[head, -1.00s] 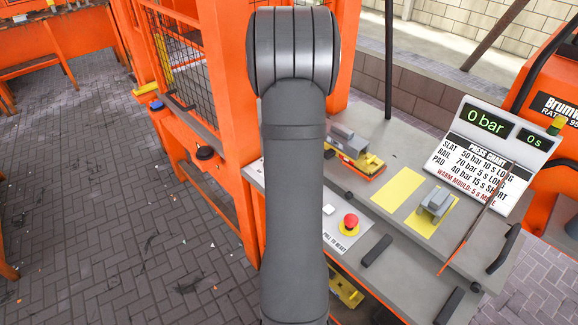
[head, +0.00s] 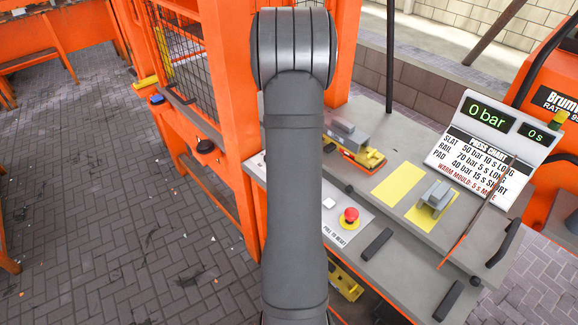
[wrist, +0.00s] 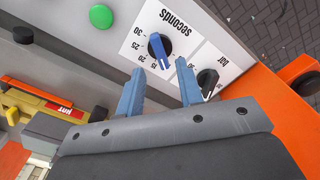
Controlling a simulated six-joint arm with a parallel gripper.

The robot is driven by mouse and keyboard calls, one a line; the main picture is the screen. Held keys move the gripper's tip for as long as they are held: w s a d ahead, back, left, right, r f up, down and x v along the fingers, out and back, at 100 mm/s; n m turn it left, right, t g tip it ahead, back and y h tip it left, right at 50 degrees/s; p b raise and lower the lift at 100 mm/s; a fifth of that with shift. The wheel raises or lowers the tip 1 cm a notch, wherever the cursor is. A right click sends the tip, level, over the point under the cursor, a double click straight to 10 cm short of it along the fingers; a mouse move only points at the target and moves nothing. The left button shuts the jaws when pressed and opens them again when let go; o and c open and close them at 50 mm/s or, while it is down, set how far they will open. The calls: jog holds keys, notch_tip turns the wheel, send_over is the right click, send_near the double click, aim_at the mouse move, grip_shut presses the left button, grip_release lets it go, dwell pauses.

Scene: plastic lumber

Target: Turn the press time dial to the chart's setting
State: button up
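In the wrist view the press time dial (wrist: 161,50) is a blue knob with a white pointer on a white plate marked "seconds", with numbers around it. My gripper (wrist: 159,66) is open; its two blue fingers point at the dial, one tip to each side of its lower part. I cannot tell whether they touch it. In the head view my arm hides the gripper and the dial. The press chart (head: 470,165) reads SLAT 50 bar 10 s LONG, RAIL 70 bar 5 s LONG, PAD 40 bar 15 s SHORT, and "warm mould: 5 s more". The displays (head: 492,115) show 0 bar and 0 s.
A black "bar" dial (wrist: 207,80) sits close beside the right finger. A green button (wrist: 101,16) is on the same panel. A red stop button (head: 350,215) and a grey block (head: 435,197) on a yellow patch are on the bench. An orange frame (head: 228,120) stands left of my arm.

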notch_tip(320, 180, down, 5)
dwell(0.3)
